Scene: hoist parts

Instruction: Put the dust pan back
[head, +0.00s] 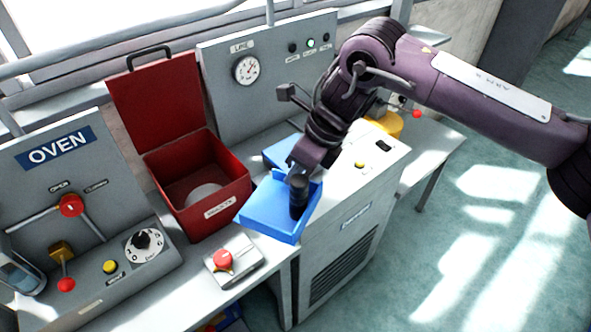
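A blue open-topped, shallow pan (270,212), which looks like the dust pan, is at the front left corner of the white cabinet, by the red box. My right gripper (299,176) comes down over its right side. A dark upright cylinder (298,200) shows below the gripper, inside the pan's outline. The fingertips are hidden or too dark to make out, so I cannot tell whether they are shut on anything. Another blue part (280,152) shows behind the gripper; I cannot tell if it belongs to the pan. My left gripper is out of view.
A red box (233,192) with its lid open stands left of the pan, a pale round thing inside. A red-button box (233,260) sits in front. The oven panel (60,190) is at left, a gauge panel (270,70) behind. The cabinet top (350,175) has free room at right.

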